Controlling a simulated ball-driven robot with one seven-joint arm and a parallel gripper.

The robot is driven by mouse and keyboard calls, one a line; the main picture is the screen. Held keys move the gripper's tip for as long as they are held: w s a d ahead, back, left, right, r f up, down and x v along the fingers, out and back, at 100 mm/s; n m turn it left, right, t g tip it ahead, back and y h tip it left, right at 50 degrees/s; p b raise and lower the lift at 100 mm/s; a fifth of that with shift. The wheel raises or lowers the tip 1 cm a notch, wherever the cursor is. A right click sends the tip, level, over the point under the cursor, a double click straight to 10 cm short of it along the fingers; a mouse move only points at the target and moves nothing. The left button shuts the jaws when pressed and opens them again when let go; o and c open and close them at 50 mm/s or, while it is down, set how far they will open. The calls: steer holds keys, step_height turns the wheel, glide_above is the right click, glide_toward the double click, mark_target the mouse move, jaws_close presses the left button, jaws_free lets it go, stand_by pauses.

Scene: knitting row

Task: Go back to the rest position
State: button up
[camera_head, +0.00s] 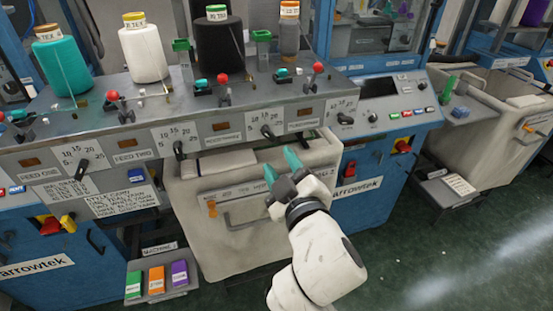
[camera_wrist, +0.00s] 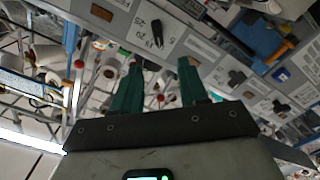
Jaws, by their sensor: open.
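My gripper (camera_head: 281,166) is in the middle of the head view, at the end of my white arm. Its two green fingers are apart with nothing between them. It is in front of the knitting machine's panel (camera_head: 222,132), near a dark dial knob (camera_head: 267,131), and over the front of a cream bin (camera_head: 190,190). In the wrist view both fingers (camera_wrist: 160,85) show spread, with the panel and its black knob (camera_wrist: 157,30) beyond them. I cannot tell the exact gap between fingertips and panel.
Teal (camera_head: 66,62), white (camera_head: 144,54), black (camera_head: 219,50) and grey (camera_head: 289,37) yarn cones stand on the machine top, behind red-topped levers. A low tray (camera_head: 190,288) holds green, orange and purple blocks. Another bin (camera_head: 495,115) stands right. Green floor (camera_head: 430,250) is clear at lower right.

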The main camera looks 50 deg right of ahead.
stand_by(0.7)
steer(key=s+a+f+m+g+y, duration=0.1)
steer(key=s+f+g+y, duration=0.25)
steer(key=f, duration=0.65)
steer(key=s+a+f+m+g+y, duration=0.1)
steer(key=s+f+g+y, duration=0.2)
steer(key=f, duration=0.7)
steer(key=s+a+f+g+y, duration=0.3)
steer(key=s+a+f+g, duration=0.2)
steer(key=s+f+g, duration=0.2)
steer(key=s+f, duration=0.2)
steer(key=s, duration=0.2)
steer(key=shift+a+f, duration=0.25)
steer(key=shift+a, duration=0.1)
steer(key=shift+d+g, duration=0.15)
steer(key=shift+g, duration=0.1)
